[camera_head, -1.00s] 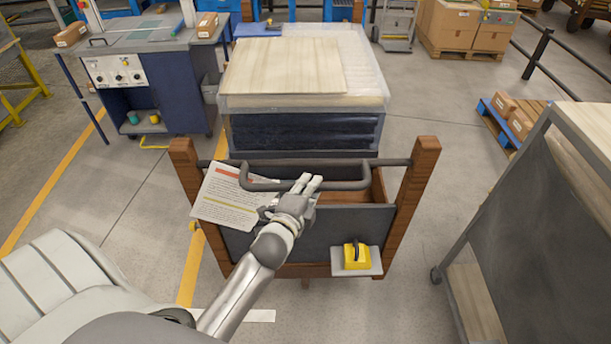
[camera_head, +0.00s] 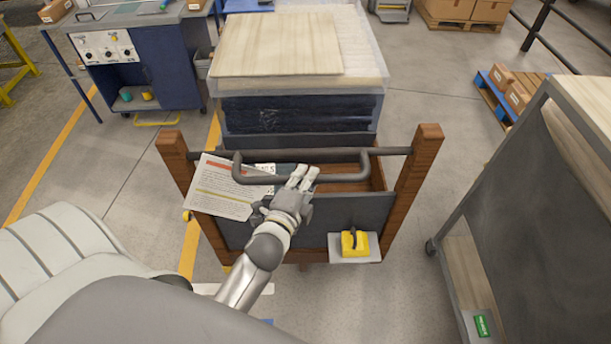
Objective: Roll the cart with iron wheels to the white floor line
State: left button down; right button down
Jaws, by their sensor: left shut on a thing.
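A cart (camera_head: 345,212) with brown wooden posts, a dark front panel and a dark bar handle (camera_head: 350,178) stands in the middle, facing me. My left gripper (camera_head: 299,180) is shut on the handle near its middle. The cart's wheels are not clearly visible. A white strip on the floor (camera_head: 204,289) lies between the cart and me, partly covered by my left forearm. My right gripper is out of view.
A film-wrapped stack of boards (camera_head: 280,45) is just beyond the cart's front panel. A printed sheet (camera_head: 222,190) and yellow block (camera_head: 354,243) are at the cart's front. A dark rack (camera_head: 540,200) stands right, a control console (camera_head: 150,60) back left.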

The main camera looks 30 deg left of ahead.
pick_arm(q)
jog(key=c, duration=1.4)
grip_release()
jog(key=shift+f, duration=0.1)
jog(key=shift+o, duration=0.5)
jog(key=shift+w, duration=0.1)
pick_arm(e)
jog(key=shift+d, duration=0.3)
pick_arm(q)
jog(key=v, duration=1.2)
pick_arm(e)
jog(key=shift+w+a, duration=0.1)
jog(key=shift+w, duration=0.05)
pick_arm(q)
jog(key=shift+a, duration=0.1)
